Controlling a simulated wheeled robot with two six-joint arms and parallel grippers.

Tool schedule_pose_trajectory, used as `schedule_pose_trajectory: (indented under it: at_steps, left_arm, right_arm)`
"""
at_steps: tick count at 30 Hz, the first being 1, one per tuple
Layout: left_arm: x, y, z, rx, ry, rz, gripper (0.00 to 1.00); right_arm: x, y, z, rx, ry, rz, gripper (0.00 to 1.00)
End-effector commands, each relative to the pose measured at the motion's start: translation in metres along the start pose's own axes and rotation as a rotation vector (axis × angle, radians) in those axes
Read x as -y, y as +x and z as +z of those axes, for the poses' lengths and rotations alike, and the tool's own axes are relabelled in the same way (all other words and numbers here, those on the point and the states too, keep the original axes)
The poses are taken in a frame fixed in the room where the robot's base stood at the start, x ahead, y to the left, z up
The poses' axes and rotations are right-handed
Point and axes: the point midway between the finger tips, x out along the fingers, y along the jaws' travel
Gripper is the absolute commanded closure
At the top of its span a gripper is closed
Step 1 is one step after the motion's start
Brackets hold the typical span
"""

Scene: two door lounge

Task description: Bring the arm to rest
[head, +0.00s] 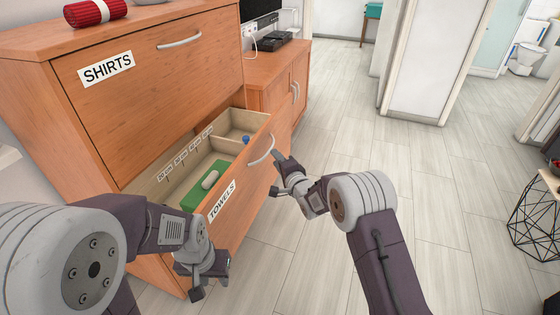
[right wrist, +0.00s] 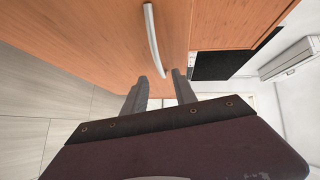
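My right gripper (head: 277,176) is in the head view, just right of the handle (head: 262,151) of the pulled-out drawer labelled TOWELS (head: 233,192). Its fingers are apart and nothing is between them. In the right wrist view the fingers (right wrist: 156,88) are also spread, with a silver handle (right wrist: 152,42) beyond them and clear of the tips. My left gripper (head: 210,283) hangs low in front of the drawer's near end. Its fingers look apart and empty. My left arm hides the near corner of the drawer.
The wooden dresser (head: 145,75) has a closed SHIRTS drawer and a red rolled item (head: 95,12) on top. The open drawer holds a green box (head: 205,186) and a small blue item (head: 245,139). A lower cabinet (head: 280,75) stands behind.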

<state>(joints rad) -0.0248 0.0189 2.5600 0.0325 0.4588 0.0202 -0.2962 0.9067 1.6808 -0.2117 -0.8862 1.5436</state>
Motion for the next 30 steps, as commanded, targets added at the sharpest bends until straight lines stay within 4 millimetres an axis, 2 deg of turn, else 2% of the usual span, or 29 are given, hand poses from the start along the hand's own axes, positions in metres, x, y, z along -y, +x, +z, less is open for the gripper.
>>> schedule_pose_trajectory:
  at_steps: [3, 6, 20, 23, 26, 27, 28, 29, 30]
  left_arm:
    - [0.000, 0.000, 0.000, 0.000, 0.000, 0.000, 0.64]
    - [0.000, 0.000, 0.000, 0.000, 0.000, 0.000, 0.64]
    - [0.000, 0.000, 0.000, 0.000, 0.000, 0.000, 0.64]
    - [0.000, 0.000, 0.000, 0.000, 0.000, 0.000, 0.64]
    - [0.000, 0.000, 0.000, 0.000, 0.000, 0.000, 0.64]
    - [0.000, 0.000, 0.000, 0.000, 0.000, 0.000, 0.64]
    - [0.000, 0.000, 0.000, 0.000, 0.000, 0.000, 0.64]
    - [0.000, 0.000, 0.000, 0.000, 0.000, 0.000, 0.64]
    - [0.000, 0.000, 0.000, 0.000, 0.000, 0.000, 0.64]
  right_arm:
    - [-0.001, -0.016, 0.000, -0.001, -0.001, 0.001, 0.67]
    - [0.000, -0.024, 0.000, -0.001, -0.001, 0.000, 0.67]
    - [-0.001, -0.026, -0.002, -0.003, 0.000, 0.000, 0.67]
    - [0.017, -0.028, -0.018, -0.029, -0.003, -0.028, 0.67]
    - [0.064, -0.041, -0.048, -0.080, -0.013, -0.095, 0.67]
    - [0.085, -0.054, -0.065, -0.113, -0.013, -0.115, 0.67]
    - [0.097, -0.067, -0.079, -0.142, -0.010, -0.113, 0.67]
    - [0.101, -0.082, -0.091, -0.171, -0.018, -0.082, 0.67]
    - [0.096, -0.102, -0.105, -0.209, -0.052, -0.007, 0.67]
